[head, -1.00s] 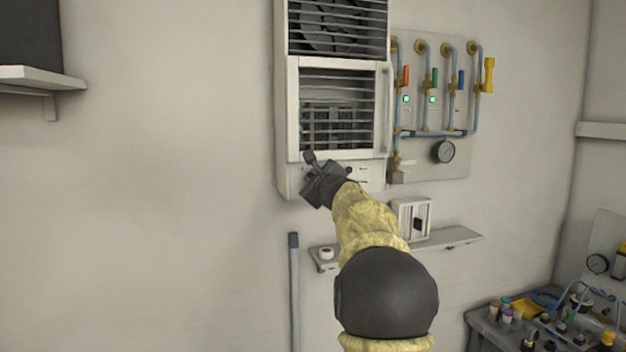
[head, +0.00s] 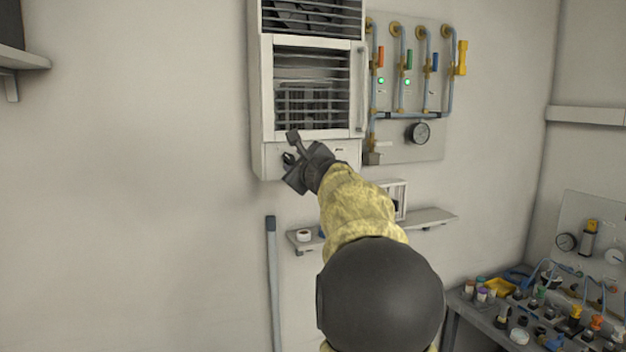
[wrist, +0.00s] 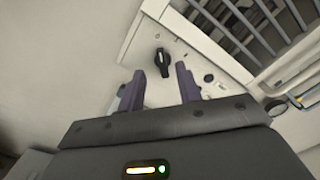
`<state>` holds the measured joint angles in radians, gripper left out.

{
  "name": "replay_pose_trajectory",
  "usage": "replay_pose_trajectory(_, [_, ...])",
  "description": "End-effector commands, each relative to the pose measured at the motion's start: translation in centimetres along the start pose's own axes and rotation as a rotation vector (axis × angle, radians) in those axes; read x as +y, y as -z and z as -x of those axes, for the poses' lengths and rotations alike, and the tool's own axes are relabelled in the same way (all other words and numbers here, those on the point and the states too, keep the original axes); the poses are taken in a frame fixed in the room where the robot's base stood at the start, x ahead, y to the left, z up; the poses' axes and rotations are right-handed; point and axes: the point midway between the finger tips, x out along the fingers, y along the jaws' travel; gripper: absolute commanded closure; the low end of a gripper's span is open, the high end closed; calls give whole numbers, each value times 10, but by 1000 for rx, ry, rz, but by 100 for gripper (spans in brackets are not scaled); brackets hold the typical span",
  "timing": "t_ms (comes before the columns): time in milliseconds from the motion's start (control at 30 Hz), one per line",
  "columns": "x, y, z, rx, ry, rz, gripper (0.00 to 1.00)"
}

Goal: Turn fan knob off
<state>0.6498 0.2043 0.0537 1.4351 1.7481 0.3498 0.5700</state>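The fan unit (head: 266,100) is a tall white box on the wall with dark louvred grilles. In the wrist view its lower panel (wrist: 185,52) carries a black knob (wrist: 162,62), with small marks around it. In the head view the knob (head: 288,158) shows as a small dark shape just left of my gripper, partly hard to make out. My gripper (wrist: 160,84) has its two purple-grey fingers apart with nothing between them. The knob lies beyond the fingertips, roughly centred between them, and looks untouched. My gripper (head: 296,158) is in front of the unit's lower panel.
Right of the fan, a wall panel (head: 433,143) holds pipes, coloured valve handles and a gauge (head: 418,132). A narrow shelf (head: 430,218) is below the unit. A cluttered bench (head: 470,312) stands at lower right.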

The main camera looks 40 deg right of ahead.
Motion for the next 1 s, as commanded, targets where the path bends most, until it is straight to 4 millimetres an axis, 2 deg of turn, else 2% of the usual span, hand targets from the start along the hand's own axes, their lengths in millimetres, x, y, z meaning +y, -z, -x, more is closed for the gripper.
replay_pose_trajectory(100, [1, 2, 23, 1, 3, 2, 65])
replay_pose_trajectory(500, [1, 1, 95, 0, 2, 2, 65])
replay_pose_trajectory(700, [0, 1, 110, 1, 0, 0, 65])
replay_pose_trajectory(1000, [0, 0, 110, 1, 0, 0, 65])
